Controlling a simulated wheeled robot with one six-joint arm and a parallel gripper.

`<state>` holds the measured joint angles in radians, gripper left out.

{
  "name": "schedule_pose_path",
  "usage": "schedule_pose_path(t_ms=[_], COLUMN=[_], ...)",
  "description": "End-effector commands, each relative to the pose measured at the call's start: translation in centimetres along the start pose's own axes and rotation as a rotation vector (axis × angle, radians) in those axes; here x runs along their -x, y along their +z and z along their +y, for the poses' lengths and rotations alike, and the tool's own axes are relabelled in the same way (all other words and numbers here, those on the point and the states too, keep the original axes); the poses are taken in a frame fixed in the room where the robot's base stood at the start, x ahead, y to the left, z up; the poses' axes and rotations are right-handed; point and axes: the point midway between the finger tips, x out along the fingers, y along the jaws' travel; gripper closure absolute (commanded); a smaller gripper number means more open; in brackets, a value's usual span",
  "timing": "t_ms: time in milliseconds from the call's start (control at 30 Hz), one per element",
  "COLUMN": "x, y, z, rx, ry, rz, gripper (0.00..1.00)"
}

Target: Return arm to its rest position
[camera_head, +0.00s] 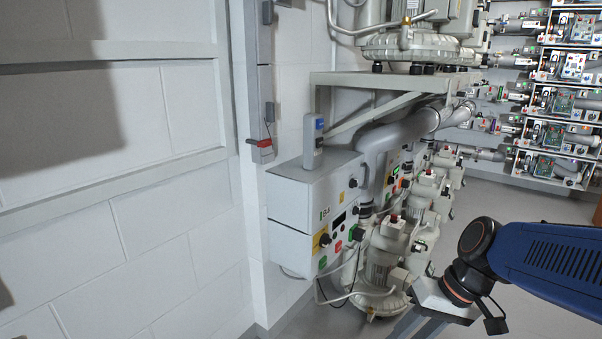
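My arm, with a blue link and dark joints ringed in orange, reaches in from the right edge at the lower right. It bends down at the wrist. My gripper (440,303) is at the bottom of the picture, where grey metal parts show below the wrist. Its fingertips are not clearly seen, so I cannot tell whether it is open or shut, or whether it holds anything. It appears in front of the lower blower machines (391,242); the gap between them is hard to judge.
A grey control box (313,205) with buttons and a small display is on the wall at centre. A shelf (365,80) above carries another blower (420,45). Racks of equipment (565,95) stand at the back right. Grey floor (510,195) is open between them. A pale block wall fills the left.

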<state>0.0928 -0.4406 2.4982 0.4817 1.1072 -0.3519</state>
Motion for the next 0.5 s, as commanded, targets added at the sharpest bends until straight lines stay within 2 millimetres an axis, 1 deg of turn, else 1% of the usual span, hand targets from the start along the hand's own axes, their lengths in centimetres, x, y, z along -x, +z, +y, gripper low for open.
schedule_pose_path(t_ms=[33, 200, 400, 500], x=[0.6, 2.6, 5.2, 6.3], y=[0.6, 2.2, 3.5, 3.9], z=[0.4, 2.2, 4.1, 4.7], rx=[0.012, 0.032, 0.049, 0.053], ry=[0.043, 0.187, 0.33, 0.378], rz=[0.026, 0.113, 0.235, 0.284], gripper=[0.69, 0.69, 0.69, 0.69])
